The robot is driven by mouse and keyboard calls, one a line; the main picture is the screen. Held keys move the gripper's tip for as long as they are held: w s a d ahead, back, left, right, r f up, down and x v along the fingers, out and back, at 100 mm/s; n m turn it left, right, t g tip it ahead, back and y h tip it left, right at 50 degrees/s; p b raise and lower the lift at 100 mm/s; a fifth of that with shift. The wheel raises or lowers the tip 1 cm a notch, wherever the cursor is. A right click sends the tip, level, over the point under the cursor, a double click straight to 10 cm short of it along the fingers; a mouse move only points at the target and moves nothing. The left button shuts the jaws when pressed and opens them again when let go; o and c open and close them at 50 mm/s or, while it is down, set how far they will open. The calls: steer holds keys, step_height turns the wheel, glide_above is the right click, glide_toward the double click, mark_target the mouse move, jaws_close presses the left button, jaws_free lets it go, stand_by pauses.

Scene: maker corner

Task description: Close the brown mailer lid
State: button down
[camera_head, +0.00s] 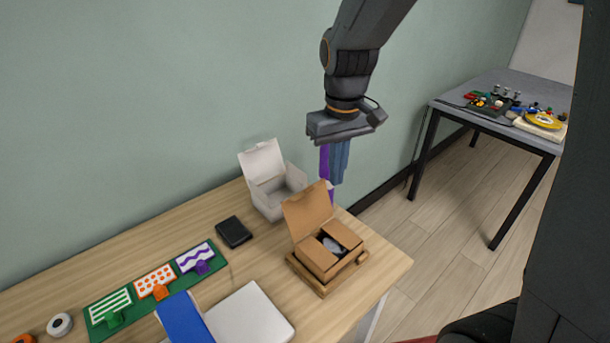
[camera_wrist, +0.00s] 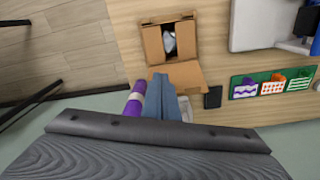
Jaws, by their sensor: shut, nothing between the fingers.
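The brown mailer (camera_head: 317,262) stands near the right end of the wooden table, with a grey-white item (camera_head: 331,245) inside. Its lid (camera_head: 307,208) stands up open, tilted back at the far side. The wrist view shows the mailer (camera_wrist: 151,44) and the lid (camera_wrist: 186,74) extending toward my gripper. My gripper (camera_head: 338,182) is shut and empty, pointing down above and behind the lid. In the wrist view its fingertips (camera_wrist: 160,76) overlap the lid's near edge. I cannot tell whether they touch it.
A white open box (camera_head: 265,163) stands behind left of the mailer. A purple roll (camera_wrist: 133,105) is close beside my fingers. A black block (camera_head: 234,232), a green card holder (camera_head: 128,297) and a laptop-like white slab (camera_head: 250,317) lie left. A grey table (camera_head: 462,98) stands far right.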

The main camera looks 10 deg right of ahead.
steer(key=w+a+r+n+g+b, duration=0.1)
steer(key=w+a+r+n, duration=0.3)
steer(key=w+a, duration=0.45)
steer(key=s+f+p, duration=0.1)
steer(key=f, duration=0.2)
steer(key=s+d+f+p, duration=0.1)
steer(key=f+p, duration=0.1)
steer(key=s+f+p, duration=0.1)
steer(key=s+f, duration=0.1)
steer(key=f, duration=0.1)
steer(key=shift+d+f, duration=0.2)
steer(key=shift+f, duration=0.1)
